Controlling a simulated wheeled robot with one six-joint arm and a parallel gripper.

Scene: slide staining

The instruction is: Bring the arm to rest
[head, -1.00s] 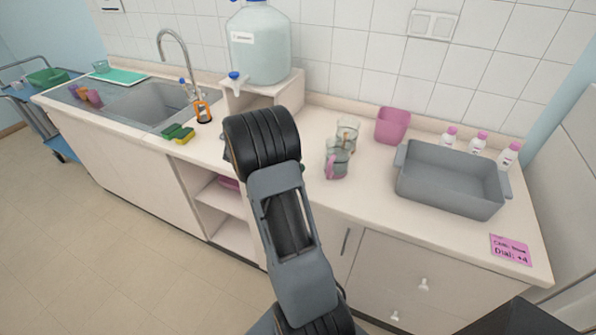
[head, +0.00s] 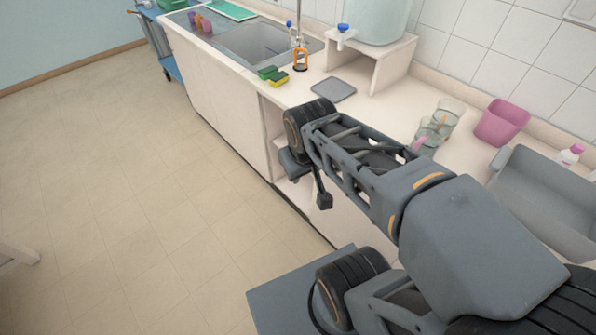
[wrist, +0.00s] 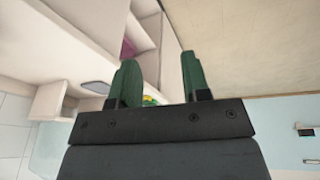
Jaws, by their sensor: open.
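My gripper (wrist: 157,85) shows in the wrist view with its two green fingers apart and nothing between them. In the head view the fingers are hidden behind my arm. My arm is bent in front of the counter (head: 465,160), its wrist end over the counter's front edge beside the open shelves. The wrist view is tilted and shows the shelves and the floor beyond the fingers.
Glass beakers (head: 432,132), a pink container (head: 502,122) and a grey tub (head: 545,200) stand on the counter near my arm. A grey plate (head: 333,90) and sponges (head: 273,76) lie by the sink (head: 258,42).

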